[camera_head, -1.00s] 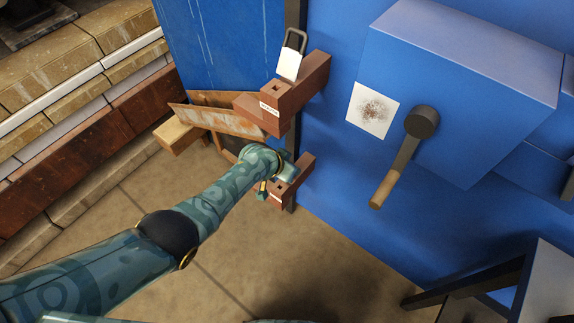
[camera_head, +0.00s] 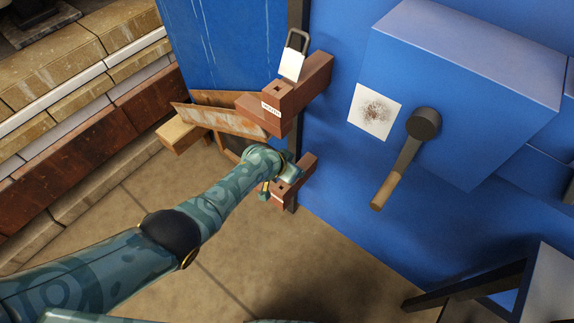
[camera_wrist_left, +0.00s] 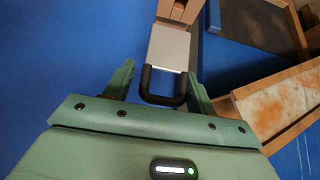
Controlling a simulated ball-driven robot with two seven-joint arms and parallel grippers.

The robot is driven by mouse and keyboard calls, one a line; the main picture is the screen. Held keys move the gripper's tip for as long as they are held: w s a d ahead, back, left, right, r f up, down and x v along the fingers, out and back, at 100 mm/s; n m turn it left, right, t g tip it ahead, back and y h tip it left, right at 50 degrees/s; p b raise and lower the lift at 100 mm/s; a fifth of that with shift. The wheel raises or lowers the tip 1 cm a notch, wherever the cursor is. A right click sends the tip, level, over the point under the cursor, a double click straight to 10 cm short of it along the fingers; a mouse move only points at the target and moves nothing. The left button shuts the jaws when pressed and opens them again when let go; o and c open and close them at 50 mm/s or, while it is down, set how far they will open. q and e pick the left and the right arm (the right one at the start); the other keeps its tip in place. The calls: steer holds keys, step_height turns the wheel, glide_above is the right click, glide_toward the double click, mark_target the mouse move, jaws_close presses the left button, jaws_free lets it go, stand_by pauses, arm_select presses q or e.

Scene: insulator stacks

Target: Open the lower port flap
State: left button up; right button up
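My left gripper (camera_head: 284,176) is at the lower brown block (camera_head: 300,180) on the blue cabinet's edge, partly hiding it. In the left wrist view the gripper (camera_wrist_left: 160,85) has its fingers apart. A padlock-like piece with a pale body (camera_wrist_left: 169,48) and black shackle (camera_wrist_left: 163,86) lies between them, with a blue gap at its left; contact on the right cannot be told. It hangs from a brown block (camera_wrist_left: 180,10). A dark panel in a wooden frame (camera_wrist_left: 255,28) stands beside it; I cannot tell whether this is the lower port flap. My right gripper is not in view.
A rusty plate (camera_head: 222,120) on wood juts out left of the blocks, also close in the left wrist view (camera_wrist_left: 285,100). The upper brown block (camera_head: 305,90) carries another padlock (camera_head: 291,64). A lever (camera_head: 400,165) projects from the blue cabinet (camera_head: 465,90). Floor lies clear below.

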arm_select(q)
steer(key=p+v, duration=1.3)
steer(key=v, duration=0.3)
steer(key=shift+s, duration=0.2)
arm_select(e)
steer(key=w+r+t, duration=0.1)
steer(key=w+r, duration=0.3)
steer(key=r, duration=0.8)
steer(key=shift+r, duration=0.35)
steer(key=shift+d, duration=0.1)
